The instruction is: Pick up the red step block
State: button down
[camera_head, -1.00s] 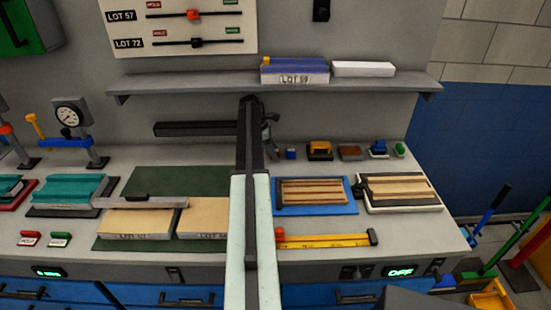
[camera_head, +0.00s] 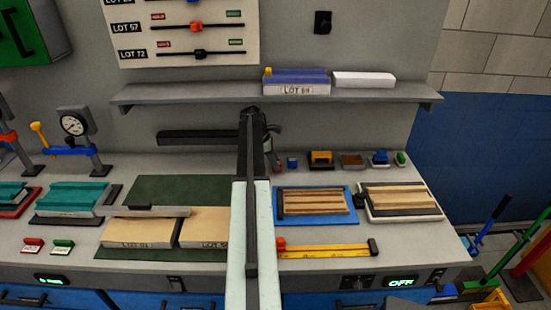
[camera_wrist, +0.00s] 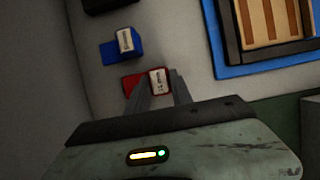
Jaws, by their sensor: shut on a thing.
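The red step block (camera_wrist: 132,84) shows in the wrist view with a white label on its raised part, against the grey bench top. My gripper (camera_wrist: 160,88) has its two dark fingers closed on it, one finger on either side of the labelled part. In the head view my gripper (camera_head: 271,148) is at the back of the bench, at the end of my arm, which hides part of the spot. Whether the block is lifted off the bench is hard to tell.
A blue step block (camera_wrist: 122,45) stands close beside the red one. A blue tray (camera_head: 352,214) with wooden strips lies nearer the front. An orange block (camera_head: 320,158) and other small blocks line the back to the right. A shelf (camera_head: 210,94) overhangs the bench.

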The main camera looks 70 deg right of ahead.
jog(key=s+a, duration=0.1)
jog(key=a, duration=0.1)
jog(key=s+a, duration=0.1)
jog(key=a, duration=0.2)
jog(key=s+a, duration=0.1)
jog(key=a, duration=0.2)
jog(key=shift+s+a, duration=0.15)
jog(key=shift+a, duration=0.1)
notch_tip(320, 180, up, 14)
jog(key=p, duration=1.4)
